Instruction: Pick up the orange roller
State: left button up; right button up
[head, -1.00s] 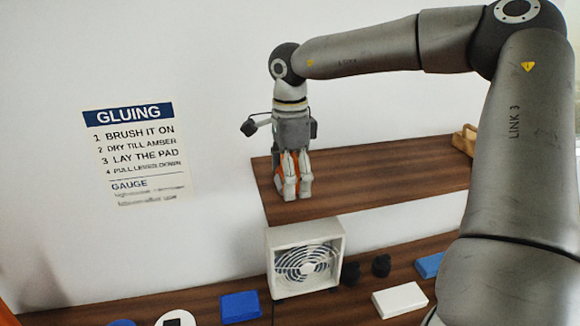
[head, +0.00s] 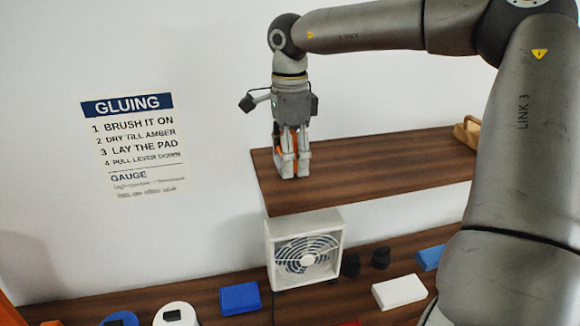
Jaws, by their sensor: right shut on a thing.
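My right gripper (head: 290,172) points straight down over the left end of the upper wooden shelf (head: 370,170). Its fingers are shut on the orange roller (head: 295,143), of which only small orange parts show between and beside the fingers. The rest of the roller is hidden by the fingers. The fingertips are at or very near the shelf top; I cannot tell whether the roller still touches the shelf. My left gripper is not in view.
A tan object (head: 467,133) stands at the shelf's right end. Below, a white fan (head: 270,262), a blue block (head: 240,298), a white block (head: 400,292), dark knobs (head: 381,258) and a white disc (head: 175,318) sit on the lower counter. A gluing sign (head: 135,145) hangs on the wall.

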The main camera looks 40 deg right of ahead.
jog(key=s+a+r+b, duration=0.2)
jog(key=s+r+b, duration=0.1)
jog(key=s+r, duration=0.2)
jog(key=s+a+r+b, duration=0.2)
jog(key=s+r, duration=0.3)
jog(key=s, duration=0.3)
jog(key=shift+s+a+r+b, duration=0.25)
jog(key=shift+a+r+b, duration=0.05)
jog(key=shift+b, duration=0.3)
